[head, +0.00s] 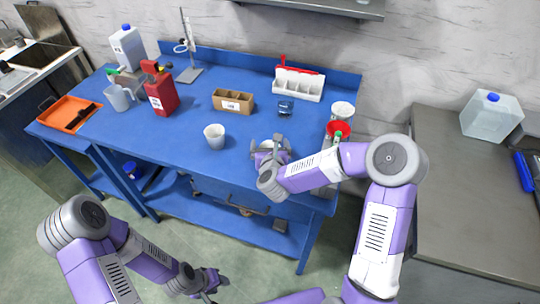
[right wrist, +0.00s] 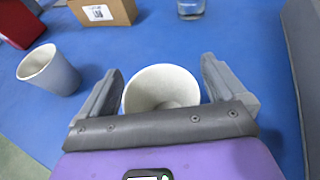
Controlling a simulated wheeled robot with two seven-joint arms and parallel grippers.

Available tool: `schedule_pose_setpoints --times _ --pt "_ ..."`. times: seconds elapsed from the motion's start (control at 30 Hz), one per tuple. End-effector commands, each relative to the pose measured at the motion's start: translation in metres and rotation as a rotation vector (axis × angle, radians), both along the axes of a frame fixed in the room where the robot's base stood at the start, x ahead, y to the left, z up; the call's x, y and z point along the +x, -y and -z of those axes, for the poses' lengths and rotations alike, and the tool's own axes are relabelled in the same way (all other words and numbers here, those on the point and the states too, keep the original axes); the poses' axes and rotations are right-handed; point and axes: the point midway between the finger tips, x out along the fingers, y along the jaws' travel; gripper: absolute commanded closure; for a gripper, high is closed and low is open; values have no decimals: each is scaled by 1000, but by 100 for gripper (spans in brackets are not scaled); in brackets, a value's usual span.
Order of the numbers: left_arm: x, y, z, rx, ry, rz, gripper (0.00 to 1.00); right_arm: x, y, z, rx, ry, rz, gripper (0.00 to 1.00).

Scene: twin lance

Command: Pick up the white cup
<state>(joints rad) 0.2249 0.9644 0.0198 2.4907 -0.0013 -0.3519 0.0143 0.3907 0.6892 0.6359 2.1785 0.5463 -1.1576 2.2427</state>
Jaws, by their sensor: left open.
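A white cup (right wrist: 160,85) sits upright between the two fingers of my right gripper (right wrist: 161,66) in the right wrist view. In the head view my right gripper (head: 270,148) is over the front right of the blue table and mostly hides this cup. A second white cup (head: 214,136) stands to its left, also seen in the right wrist view (right wrist: 48,70). A third white cup (head: 343,110) stands at the back right. My left gripper (head: 212,284) is open and empty, low in front of the table.
A cardboard box (head: 233,101), a small blue glass (head: 285,107) and a white divided bin (head: 298,84) stand behind the right gripper. A red funnel (head: 338,128) is close to the right forearm. A red can (head: 161,92) stands left.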

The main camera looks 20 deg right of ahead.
Motion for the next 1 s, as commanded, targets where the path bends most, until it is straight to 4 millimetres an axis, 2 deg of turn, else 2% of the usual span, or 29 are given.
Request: schedule_pose_setpoints --times 0.03,0.33,0.63,1.0 --pt "0 0 0 0 0 0 57 0 0 0 0 0 0 10" --pt "0 0 0 0 0 0 57 0 0 0 0 0 0 56" --pt "0 0 -2 0 0 0 57 0 0 -7 0 2 0 57" --pt "0 0 -23 0 0 0 57 0 0 -78 -1 5 0 57"
